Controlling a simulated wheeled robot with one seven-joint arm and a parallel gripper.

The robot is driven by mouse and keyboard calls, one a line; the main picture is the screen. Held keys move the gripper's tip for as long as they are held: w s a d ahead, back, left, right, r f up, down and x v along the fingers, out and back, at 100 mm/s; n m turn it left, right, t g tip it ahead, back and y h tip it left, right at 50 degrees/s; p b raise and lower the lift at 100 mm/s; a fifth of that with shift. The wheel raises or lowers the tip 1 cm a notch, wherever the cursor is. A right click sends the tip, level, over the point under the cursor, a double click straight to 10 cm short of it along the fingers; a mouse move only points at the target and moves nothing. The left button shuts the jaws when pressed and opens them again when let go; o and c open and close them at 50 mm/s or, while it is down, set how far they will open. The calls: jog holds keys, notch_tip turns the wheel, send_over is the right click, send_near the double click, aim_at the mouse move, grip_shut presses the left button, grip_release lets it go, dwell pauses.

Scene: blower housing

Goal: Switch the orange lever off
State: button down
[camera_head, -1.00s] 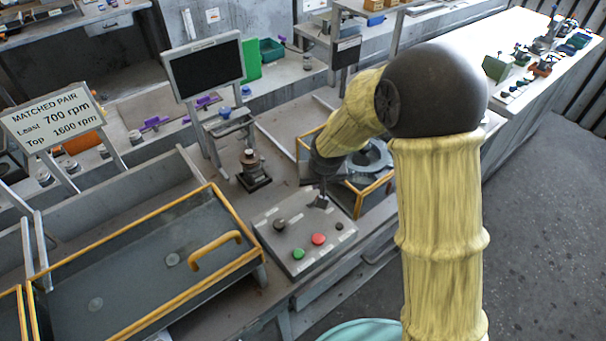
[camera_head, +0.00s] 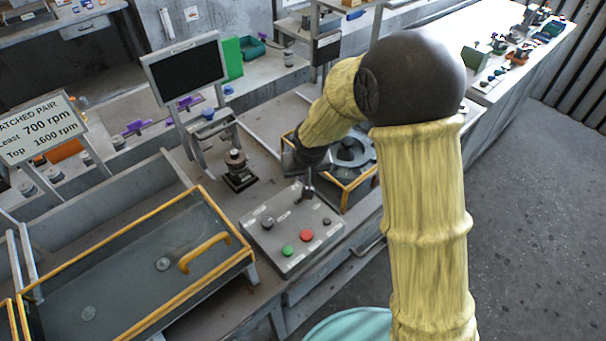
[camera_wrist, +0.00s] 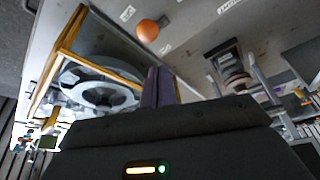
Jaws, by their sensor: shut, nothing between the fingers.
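The orange lever shows as a round orange knob (camera_wrist: 148,30) in the wrist view, just beyond my fingertips; its stem is not clear. In the head view I cannot make out the orange knob; my gripper is over that end of the panel. The grey control panel (camera_head: 262,238) carries a green button (camera_head: 288,250), a red button (camera_head: 306,235) and dark knobs. My gripper (camera_head: 308,190) is over the panel's far end. Its dark fingers (camera_wrist: 158,86) are shut together and empty in the wrist view. I cannot tell whether they touch the lever.
A yellow-edged bin with a grey ring-shaped housing (camera_head: 350,152) stands close beside my gripper. A small post on a dark base (camera_head: 238,170) is left of it. A yellow-rimmed tray (camera_head: 120,275) with a handle lies at the left. A screen (camera_head: 187,68) stands behind.

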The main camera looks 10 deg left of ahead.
jog(key=s+d+r, duration=0.3)
jog(key=d+r, duration=0.1)
jog(key=r, duration=0.3)
jog(key=shift+s+d+r+b, duration=0.25)
jog(key=shift+s+b, duration=0.1)
jog(key=shift+b, duration=0.05)
dwell(0.4)
jog(key=s+d+f+m, duration=0.1)
jog(key=s+d+m, duration=0.1)
jog(key=s+d, duration=0.4)
jog(key=s+d+m+g+h, duration=0.1)
jog(key=s+d, duration=0.4)
jog(key=d, duration=0.7)
jog(key=shift+s+d+f+m+h, duration=0.2)
jog(key=shift+s+f+m+h, duration=0.15)
jog(key=shift+m, duration=0.25)
jog(key=shift+f, duration=0.1)
